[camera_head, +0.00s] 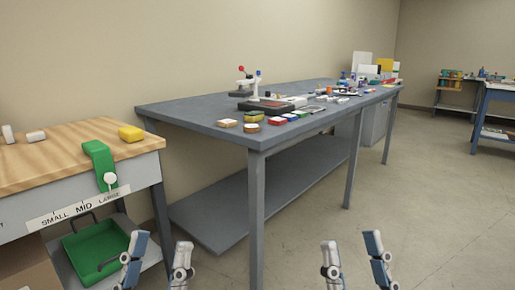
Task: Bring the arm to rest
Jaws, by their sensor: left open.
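My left gripper (157,256) is at the bottom left of the head view, with its two fingers apart and nothing between them. My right gripper (353,256) is at the bottom, right of the middle, with its fingers also apart and only floor behind them. Both grippers point up into the picture from the lower edge. Neither is seen touching anything. The rest of both arms is out of view.
A long grey table (200,118) with many small items runs away from me. At left, a wooden-topped bench (60,157) bears a green piece (97,160) and a yellow block (131,133). A green tray (95,250) sits below. Floor (430,200) is clear at right.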

